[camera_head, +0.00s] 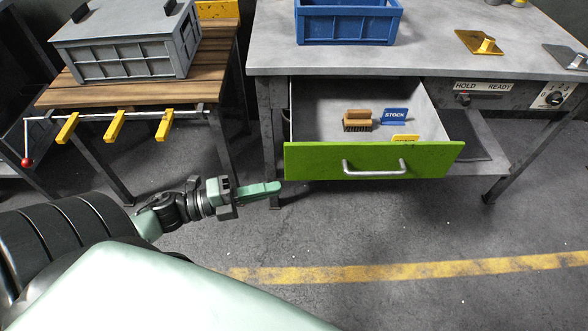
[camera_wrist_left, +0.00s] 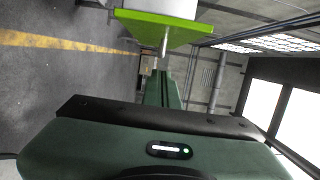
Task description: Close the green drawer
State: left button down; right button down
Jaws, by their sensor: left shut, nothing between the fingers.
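The green drawer (camera_head: 300,162) is pulled out from under the grey metal workbench (camera_head: 290,55). Its front has a silver bar handle (camera_head: 374,170). Inside lie a brush (camera_head: 357,121), a blue STOCK sign (camera_head: 395,115) and a partly hidden yellow sign (camera_head: 405,138). My left gripper (camera_head: 277,187) is shut and empty, just left of and below the drawer front's left end, apart from the handle in the head view. In the left wrist view the green front (camera_wrist_left: 165,22) and handle (camera_wrist_left: 164,42) show beyond the gripper's fingers (camera_wrist_left: 164,88). My right gripper is out of view.
A blue crate (camera_head: 348,28) stands on the workbench. A HOLD/READY panel (camera_head: 483,88) and a dial (camera_head: 553,98) sit right of the drawer. A wooden table (camera_head: 60,95) with a grey lidded box (camera_head: 125,62) stands left. The floor before the drawer is clear.

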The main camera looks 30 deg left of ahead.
aim_at(294, 169)
pick_arm(q)
jog(key=w, duration=0.2)
jog(key=w+d, duration=0.1)
jog(key=w, duration=0.2)
jog(key=w+d, duration=0.1)
jog(key=w, duration=0.1)
jog(key=shift+w+d, duration=0.1)
jog(key=shift+w, duration=0.05)
jog(key=shift+w+a, duration=0.2)
jog(key=shift+w, duration=0.1)
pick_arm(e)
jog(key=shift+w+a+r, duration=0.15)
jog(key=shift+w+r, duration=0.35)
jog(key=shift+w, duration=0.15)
pick_arm(q)
jog(key=shift+a, duration=0.1)
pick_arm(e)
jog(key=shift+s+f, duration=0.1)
